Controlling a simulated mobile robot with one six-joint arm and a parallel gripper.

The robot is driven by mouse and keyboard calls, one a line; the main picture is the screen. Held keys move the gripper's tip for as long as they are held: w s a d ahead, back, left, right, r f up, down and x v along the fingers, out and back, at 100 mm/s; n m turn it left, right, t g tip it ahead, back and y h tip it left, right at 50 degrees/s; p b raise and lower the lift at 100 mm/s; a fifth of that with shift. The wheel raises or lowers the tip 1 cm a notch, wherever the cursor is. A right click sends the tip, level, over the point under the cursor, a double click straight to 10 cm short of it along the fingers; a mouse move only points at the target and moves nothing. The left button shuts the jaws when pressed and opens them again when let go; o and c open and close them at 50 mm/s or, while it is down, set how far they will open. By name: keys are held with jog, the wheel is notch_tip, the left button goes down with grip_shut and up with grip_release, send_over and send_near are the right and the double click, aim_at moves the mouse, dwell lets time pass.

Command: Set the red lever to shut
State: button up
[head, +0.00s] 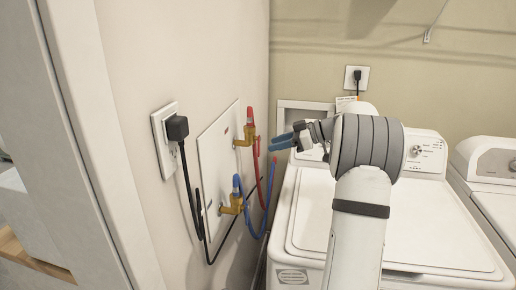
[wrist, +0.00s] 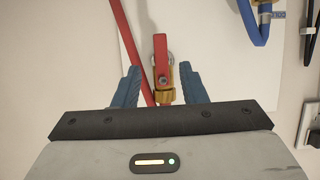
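The red lever (head: 250,115) stands upright on the upper brass valve (head: 244,136), on a white wall plate (head: 212,165). In the wrist view the red lever (wrist: 161,60) lies in line with its brass valve (wrist: 165,95). My gripper (head: 272,143) is to the right of the valve in the head view, with a small gap. In the wrist view its two blue fingers (wrist: 160,78) are apart, with the lever and valve in the picture between them. Nothing is held. The lower part of the valve is hidden by my gripper body.
A red hose (head: 258,170) hangs from the upper valve and passes near the left finger in the wrist view. A blue lever (head: 236,184) and blue hose (head: 247,222) are below. A black plug (head: 177,128) and cord are at left. A washer (head: 310,215) stands at right.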

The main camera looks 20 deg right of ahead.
aim_at(259, 156)
jog(key=p+x, duration=0.1)
jog(key=x, duration=0.6)
jog(key=shift+s, duration=0.1)
grip_shut()
